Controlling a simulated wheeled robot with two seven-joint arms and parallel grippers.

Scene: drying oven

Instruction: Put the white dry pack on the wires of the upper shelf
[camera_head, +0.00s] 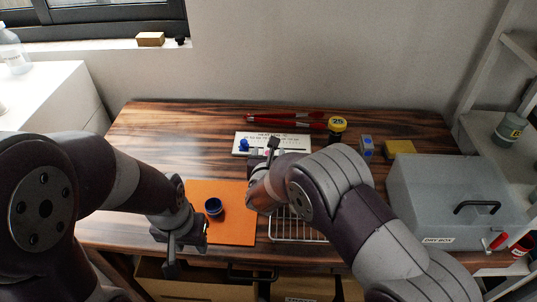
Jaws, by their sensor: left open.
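I cannot make out a white dry pack in this view. A wire rack (300,232) lies near the table's front edge, partly hidden behind my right arm. I cannot tell whether it is the upper shelf. My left gripper (178,246) is open at the table's front edge, at the left side of an orange mat (236,232). My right gripper (272,150) is over the table near the white board; its fingers are small and partly hidden, so their opening is unclear.
A dark blue cup (214,207) stands on the mat. A white printed board (243,150), red pens (285,118), a yellow-topped jar (337,125) and a yellow block (399,147) are behind. A grey dry box (445,190) stands at right. The table's back left is clear.

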